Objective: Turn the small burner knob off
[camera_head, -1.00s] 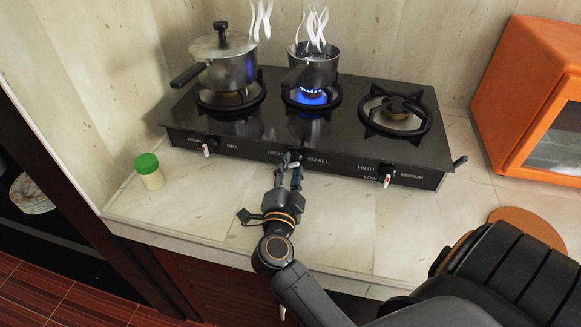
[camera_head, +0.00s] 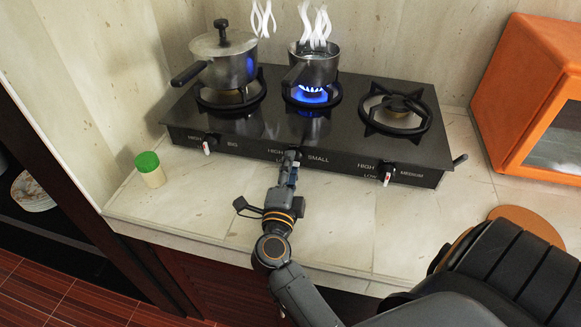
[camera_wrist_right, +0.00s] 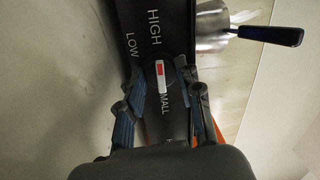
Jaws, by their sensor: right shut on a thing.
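The black three-burner stove (camera_head: 345,150) stands on the counter. The middle burner, labelled SMALL, has a blue flame (camera_head: 310,94) under a small steaming pot (camera_head: 315,70). My right gripper (camera_head: 290,158) is at the stove's front panel by the SMALL label and mostly hides the small burner knob in the head view. In the right wrist view the knob (camera_wrist_right: 160,76) shows its white and red mark between the fingers of my right gripper (camera_wrist_right: 161,82), which are shut on it. My left gripper is not in view.
A lidded pot (camera_head: 224,64) sits on the left burner; the right burner (camera_head: 397,108) is bare. The big knob (camera_head: 207,146) and medium knob (camera_head: 387,174) flank my gripper. A green-capped jar (camera_head: 150,170) and an orange oven (camera_head: 530,95) stand on the counter.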

